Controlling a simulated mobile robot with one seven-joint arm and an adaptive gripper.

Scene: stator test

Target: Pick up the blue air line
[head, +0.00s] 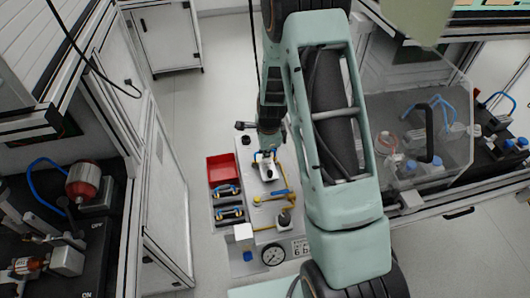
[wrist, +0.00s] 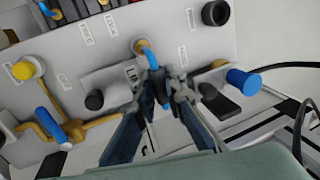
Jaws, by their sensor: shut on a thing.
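The blue air line (wrist: 151,59) shows in the wrist view as a short blue tube that runs from a brass fitting (wrist: 142,46) on the pale panel down between my fingertips. My gripper (wrist: 163,92) is shut on it, with a dark finger on each side. The fingers hide much of the line, and I cannot tell whether its upper end is still seated in the fitting. In the head view my gripper (head: 267,146) is over the upper part of the test panel (head: 254,216).
In the head view a red bin (head: 222,168) and a round gauge (head: 273,254) are beside the panel. Pale floor lies behind.

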